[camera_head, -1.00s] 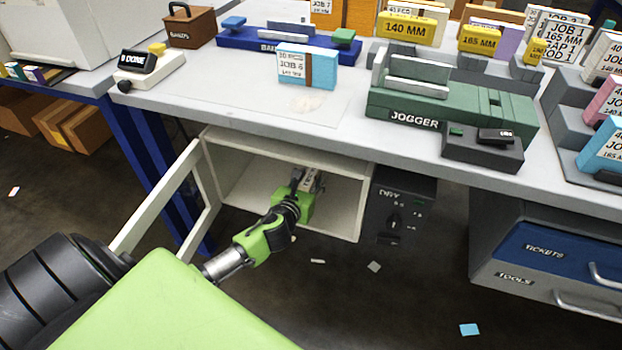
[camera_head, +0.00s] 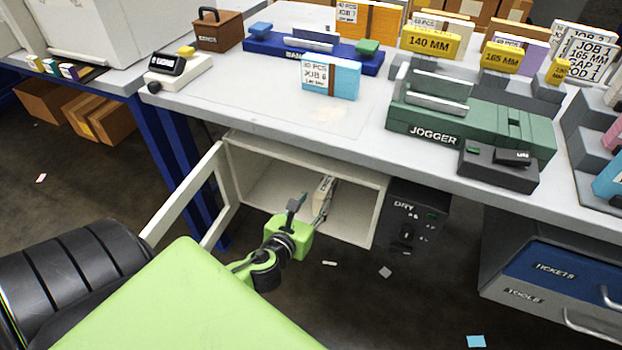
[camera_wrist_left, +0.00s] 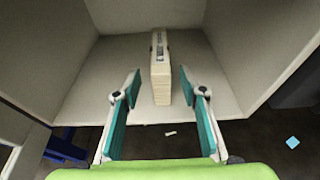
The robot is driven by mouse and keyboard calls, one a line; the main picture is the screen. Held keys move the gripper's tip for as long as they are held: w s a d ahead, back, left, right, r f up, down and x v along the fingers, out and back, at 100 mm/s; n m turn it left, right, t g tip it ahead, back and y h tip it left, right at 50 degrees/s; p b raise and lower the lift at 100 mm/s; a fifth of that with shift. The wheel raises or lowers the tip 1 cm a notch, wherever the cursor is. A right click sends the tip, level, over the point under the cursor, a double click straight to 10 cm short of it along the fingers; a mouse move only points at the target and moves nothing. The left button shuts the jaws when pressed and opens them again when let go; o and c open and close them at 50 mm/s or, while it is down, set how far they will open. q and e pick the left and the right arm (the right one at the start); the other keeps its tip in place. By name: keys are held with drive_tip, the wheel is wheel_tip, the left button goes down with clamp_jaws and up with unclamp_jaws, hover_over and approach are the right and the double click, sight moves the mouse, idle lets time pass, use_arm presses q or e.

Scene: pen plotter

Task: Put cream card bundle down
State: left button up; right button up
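The cream card bundle (camera_head: 324,194) stands upright on edge inside the white open-fronted cabinet under the bench. In the left wrist view the bundle (camera_wrist_left: 160,67) rests on the cabinet floor (camera_wrist_left: 205,95), with a printed label on its top edge. My left gripper (camera_head: 307,208) is at the cabinet mouth. It also shows in the left wrist view (camera_wrist_left: 162,87), where its two teal-padded fingers are spread wide with clear gaps on both sides of the bundle. My right gripper is not in view.
The cabinet door (camera_head: 185,196) hangs open at the left. A dark DRY control box (camera_head: 408,225) adjoins the cabinet at right. Above, the bench carries a green jogger (camera_head: 470,122) and a blue card bundle (camera_head: 331,76). Paper scraps lie on the floor.

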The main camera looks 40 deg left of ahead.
use_arm(q)
drive_tip(key=shift+s+n, duration=0.35)
drive_tip(key=shift+n, duration=0.25)
drive_tip(key=s+d+f+n+g+h, duration=0.1)
drive_tip(key=s+d+n+g, duration=0.4)
drive_tip(key=s+n, duration=0.5)
drive_tip(key=s+d+f+n+g+h, duration=0.1)
drive_tip(key=s+d+n+g, duration=0.4)
drive_tip(key=n, duration=1.5)
drive_tip(key=s+d+h, duration=0.1)
drive_tip(key=s+d, duration=0.2)
drive_tip(key=s, duration=0.3)
drive_tip(key=shift+s+d+f+g+h, duration=0.2)
drive_tip(key=shift+s+f+g+h, duration=0.1)
drive_tip(key=shift+f+h, duration=0.1)
